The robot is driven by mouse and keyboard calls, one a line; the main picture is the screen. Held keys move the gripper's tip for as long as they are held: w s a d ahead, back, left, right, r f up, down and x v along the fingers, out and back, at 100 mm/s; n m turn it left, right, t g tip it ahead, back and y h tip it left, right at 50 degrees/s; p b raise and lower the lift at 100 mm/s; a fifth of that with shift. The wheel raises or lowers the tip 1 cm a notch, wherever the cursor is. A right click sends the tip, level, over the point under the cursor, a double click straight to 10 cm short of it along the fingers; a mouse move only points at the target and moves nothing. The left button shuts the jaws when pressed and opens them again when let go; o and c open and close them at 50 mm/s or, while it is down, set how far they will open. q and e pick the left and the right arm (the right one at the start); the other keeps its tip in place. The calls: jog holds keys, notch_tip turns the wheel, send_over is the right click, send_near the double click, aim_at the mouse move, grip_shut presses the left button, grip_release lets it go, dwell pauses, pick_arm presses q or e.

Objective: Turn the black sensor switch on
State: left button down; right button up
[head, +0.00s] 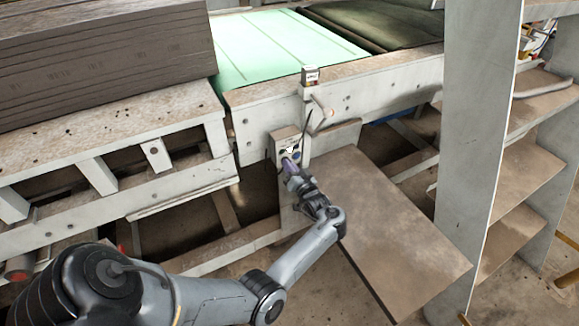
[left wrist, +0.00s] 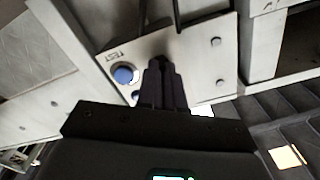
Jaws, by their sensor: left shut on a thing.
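A grey control box (head: 287,135) is fixed to the side of the conveyor frame. Its pale front plate (left wrist: 196,50) fills the upper middle of the left wrist view, with a "TEST" label, a round blue button (left wrist: 124,75) and bolts. My left gripper (head: 290,166) is at this plate, and its dark fingers (left wrist: 160,72) meet the plate just right of the blue button. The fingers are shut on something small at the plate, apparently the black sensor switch. The fingers hide the switch, so its setting cannot be seen. My right gripper is not in view.
A small labelled sensor box (head: 310,76) stands on the conveyor's edge above, with a cable running down. A large brown board (head: 405,235) juts out right of my left arm. A grey post (head: 478,130) and shelves stand further right. Stacked boards (head: 105,60) lie at upper left.

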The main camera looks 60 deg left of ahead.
pick_arm(q)
jog(key=c, duration=1.3)
grip_release()
jog(key=d, duration=0.7)
jog(key=d+p, duration=0.1)
jog(key=d, duration=0.2)
jog(key=shift+s+d, duration=0.35)
jog(key=shift+s, duration=0.05)
jog(key=shift+a+f, duration=0.1)
